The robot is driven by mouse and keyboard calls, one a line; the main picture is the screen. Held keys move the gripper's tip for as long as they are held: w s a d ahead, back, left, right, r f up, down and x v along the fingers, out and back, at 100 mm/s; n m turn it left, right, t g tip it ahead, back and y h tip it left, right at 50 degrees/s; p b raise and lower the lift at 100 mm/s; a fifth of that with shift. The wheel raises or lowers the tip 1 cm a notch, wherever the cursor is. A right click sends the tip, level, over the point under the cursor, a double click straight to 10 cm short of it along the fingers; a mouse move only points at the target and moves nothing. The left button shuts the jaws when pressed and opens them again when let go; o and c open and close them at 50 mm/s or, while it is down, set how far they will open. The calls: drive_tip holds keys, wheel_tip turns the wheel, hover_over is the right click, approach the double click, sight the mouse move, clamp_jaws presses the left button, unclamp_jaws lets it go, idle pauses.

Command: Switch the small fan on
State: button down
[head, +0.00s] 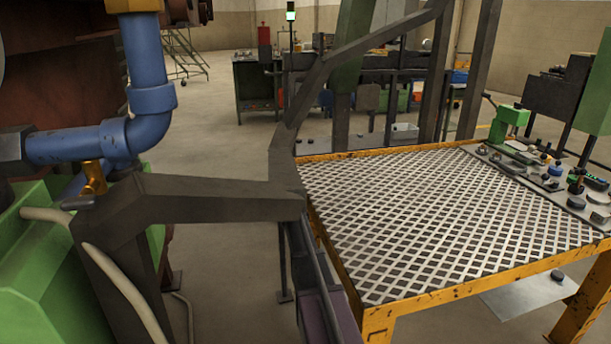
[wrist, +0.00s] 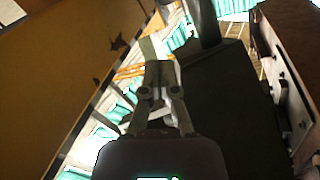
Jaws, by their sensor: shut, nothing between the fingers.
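I cannot make out the small fan or its switch in either view. My gripper (wrist: 159,72) points up the middle of the wrist view with its fingers shut and empty. A plain brown surface (wrist: 65,65) fills the left of that view, and a large dark block (wrist: 225,95) lies right of the fingers. I cannot tell whether the gripper touches either. The gripper does not show in the head view.
A yellow-framed table (head: 440,297) with a lattice top stands at the right, with a control panel (head: 495,157) along its far right edge. A blue pipe (head: 147,60), dark beams (head: 220,205) and a green machine (head: 35,285) crowd the left. A workbench (head: 255,85) stands behind.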

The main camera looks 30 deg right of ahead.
drive_tip(key=a+f+n+h+b, duration=0.1)
drive_tip(key=a+f+n+b, duration=0.3)
drive_tip(key=a+f+b, duration=1)
drive_tip(key=a, duration=0.4)
drive_tip(key=shift+s+f, duration=0.35)
drive_tip(key=shift+a, duration=0.15)
